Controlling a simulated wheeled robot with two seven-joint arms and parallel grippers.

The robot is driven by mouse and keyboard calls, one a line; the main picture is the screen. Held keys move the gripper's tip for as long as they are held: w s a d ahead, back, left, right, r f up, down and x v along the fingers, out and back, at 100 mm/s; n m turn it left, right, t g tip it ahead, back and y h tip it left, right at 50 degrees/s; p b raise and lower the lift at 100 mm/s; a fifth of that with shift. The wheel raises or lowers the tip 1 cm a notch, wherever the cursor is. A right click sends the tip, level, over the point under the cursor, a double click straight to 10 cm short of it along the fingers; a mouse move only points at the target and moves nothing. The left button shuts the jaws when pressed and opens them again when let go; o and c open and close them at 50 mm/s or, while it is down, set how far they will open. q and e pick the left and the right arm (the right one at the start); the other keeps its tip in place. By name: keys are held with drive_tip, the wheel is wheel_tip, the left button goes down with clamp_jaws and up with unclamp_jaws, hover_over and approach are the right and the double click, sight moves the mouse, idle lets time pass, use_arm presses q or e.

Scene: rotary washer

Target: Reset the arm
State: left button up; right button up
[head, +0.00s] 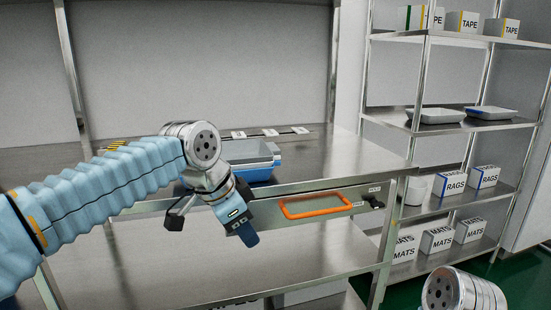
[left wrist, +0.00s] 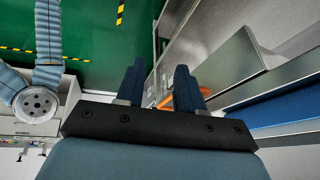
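My left arm (head: 105,190) comes in from the left, sleeved in light blue, and reaches over the front of the steel workbench. My left gripper (head: 245,232) is below the bench top, in front of the bench and left of the orange handle (head: 315,205). In the left wrist view my left gripper (left wrist: 160,85) has its two dark blue fingers apart with nothing between them, and part of the orange handle (left wrist: 180,100) shows beyond them. Of my right arm, a grey joint (head: 460,290) shows at the bottom right; its gripper is out of sight.
A blue and grey bin (head: 255,165) stands on the steel workbench (head: 330,155), partly behind my left arm. A lower shelf (head: 200,265) runs beneath. At the right, a rack (head: 410,120) holds trays and boxes marked TAPE, RAGS and MATS. Green floor (head: 515,275) shows at the lower right.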

use_arm(q)
wheel_tip(320, 180, down, 30)
drive_tip(key=w+f+n+g, duration=0.1)
drive_tip(key=w+n+g, duration=0.1)
drive_tip(key=n, duration=0.3)
drive_tip(key=s+a+f+n, duration=0.2)
drive_tip(key=s+f+n, duration=0.2)
drive_tip(key=s+f, duration=0.6)
drive_tip(key=s+a+f+n+g, duration=0.1)
drive_tip(key=s+f+n, duration=0.4)
drive_tip(key=s+f, duration=0.5)
wheel_tip(320, 180, down, 3)
drive_tip(key=shift+s+a+r, duration=0.1)
drive_tip(key=shift+s+a, duration=0.25)
drive_tip(key=shift+a, duration=0.45)
drive_tip(key=shift+o, duration=0.3)
